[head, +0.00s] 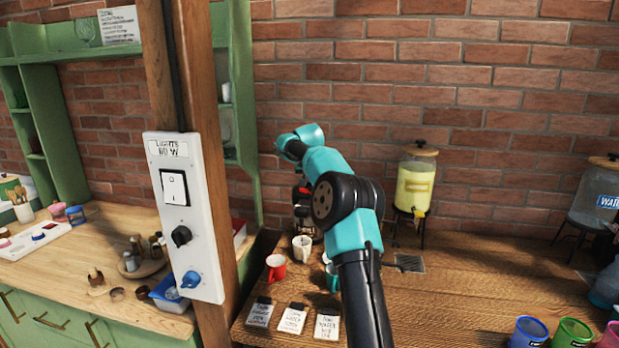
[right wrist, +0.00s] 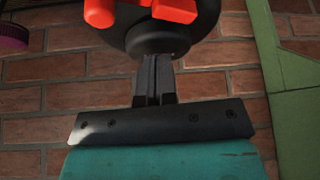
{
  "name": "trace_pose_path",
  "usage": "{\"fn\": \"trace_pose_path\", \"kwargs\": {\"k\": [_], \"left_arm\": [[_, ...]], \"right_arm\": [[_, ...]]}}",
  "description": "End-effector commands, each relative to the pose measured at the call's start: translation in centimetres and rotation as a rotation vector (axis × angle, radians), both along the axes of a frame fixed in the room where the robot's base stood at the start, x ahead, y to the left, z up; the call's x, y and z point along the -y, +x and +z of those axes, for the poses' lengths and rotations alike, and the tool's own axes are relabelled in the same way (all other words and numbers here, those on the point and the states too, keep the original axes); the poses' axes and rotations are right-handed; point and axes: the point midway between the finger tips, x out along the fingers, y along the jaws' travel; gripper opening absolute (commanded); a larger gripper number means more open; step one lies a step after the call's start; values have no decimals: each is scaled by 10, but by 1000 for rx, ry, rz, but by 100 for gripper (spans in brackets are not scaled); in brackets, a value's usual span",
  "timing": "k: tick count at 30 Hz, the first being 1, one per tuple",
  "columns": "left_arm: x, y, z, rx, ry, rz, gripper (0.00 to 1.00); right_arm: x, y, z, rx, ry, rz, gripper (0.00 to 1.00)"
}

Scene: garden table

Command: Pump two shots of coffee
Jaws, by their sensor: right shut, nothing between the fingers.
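The coffee dispenser (head: 303,196), dark with a little red, stands against the brick wall and is largely hidden behind my teal and black right arm. In the right wrist view, a black round part with red pieces (right wrist: 160,38) fills the top; it looks like the dispenser's pump top. My right gripper (right wrist: 153,62) is shut and empty, its fingertips right at that black part; I cannot tell whether they touch. A white mug (head: 302,249), a red mug (head: 275,266) and a partly hidden teal mug (head: 332,280) stand near the dispenser. My left gripper is out of view.
A wooden post with a switch panel (head: 180,240) stands left of the mugs. Cards (head: 293,319) lie in front of them. A yellow drink dispenser (head: 414,187) and a water dispenser (head: 597,190) stand to the right. Coloured cups (head: 570,333) sit front right; the right counter's middle is clear.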

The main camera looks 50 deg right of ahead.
Motion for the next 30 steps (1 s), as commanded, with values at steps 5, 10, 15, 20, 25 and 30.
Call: {"fn": "trace_pose_path", "kwargs": {"k": [5,10,15,20,25,30], "left_arm": [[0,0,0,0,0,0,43],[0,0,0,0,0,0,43],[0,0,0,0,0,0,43],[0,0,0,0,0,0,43],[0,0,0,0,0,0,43],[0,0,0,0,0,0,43]], "right_arm": [[0,0,5,-1,0,0,0],[0,0,13,1,0,-1,0],[0,0,18,-1,-1,0,0],[0,0,19,0,0,0,0],[0,0,19,0,0,0,0],[0,0,19,0,0,0,0]]}}
